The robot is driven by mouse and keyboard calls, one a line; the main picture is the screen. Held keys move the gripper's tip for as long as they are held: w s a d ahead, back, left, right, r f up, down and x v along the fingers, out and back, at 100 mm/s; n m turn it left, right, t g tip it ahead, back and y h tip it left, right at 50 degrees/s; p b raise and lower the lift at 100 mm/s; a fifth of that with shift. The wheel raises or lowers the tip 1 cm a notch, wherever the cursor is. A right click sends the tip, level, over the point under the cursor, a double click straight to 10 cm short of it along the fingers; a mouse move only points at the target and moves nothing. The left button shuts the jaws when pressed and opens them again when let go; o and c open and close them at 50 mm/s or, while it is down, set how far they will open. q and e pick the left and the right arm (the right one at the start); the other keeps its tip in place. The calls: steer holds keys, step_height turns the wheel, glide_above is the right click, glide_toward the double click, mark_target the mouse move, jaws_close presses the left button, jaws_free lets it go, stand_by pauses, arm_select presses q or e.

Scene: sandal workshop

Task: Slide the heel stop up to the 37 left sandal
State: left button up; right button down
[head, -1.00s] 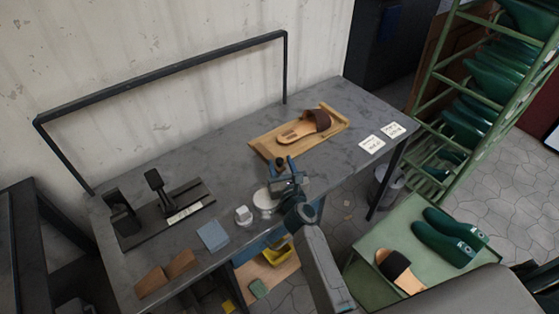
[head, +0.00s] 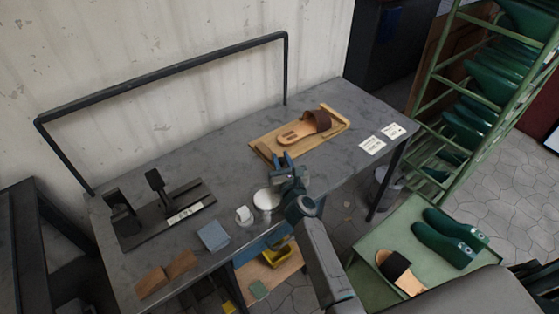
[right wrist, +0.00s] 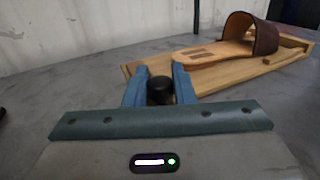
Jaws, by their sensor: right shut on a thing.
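A sandal with a tan sole and dark brown strap (head: 305,127) lies on a wooden board (head: 328,138) on the grey bench. Its bare heel end points left, toward my right gripper; it also shows in the right wrist view (right wrist: 251,36). My right gripper (head: 282,160) is at the board's near left end, its blue fingers shut on a black knob (right wrist: 160,90), which I take for the heel stop's. The fingers hide most of the stop, and I cannot tell the gap between stop and heel. My left gripper is not in view.
A white round dish (head: 267,200), a white block (head: 243,215) and a blue-grey pad (head: 213,236) stand left of my right arm. A black tool (head: 164,210) lies farther left. Two paper labels (head: 372,145) lie right of the board. A green table (head: 372,286) stands front right.

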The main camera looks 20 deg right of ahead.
steer(key=d, duration=0.1)
steer(key=w+d, duration=0.1)
steer(key=d, duration=0.2)
steer(key=shift+w+d, duration=0.3)
steer(key=c, duration=1.3)
jaws_free()
steer(key=shift+o, duration=0.2)
steer(key=shift+s, duration=0.1)
steer(key=s, duration=0.9)
steer(key=shift+s+a+p, duration=0.2)
steer(key=shift+a+p, duration=0.05)
steer(key=shift+p, duration=0.1)
steer(key=shift+s, duration=0.6)
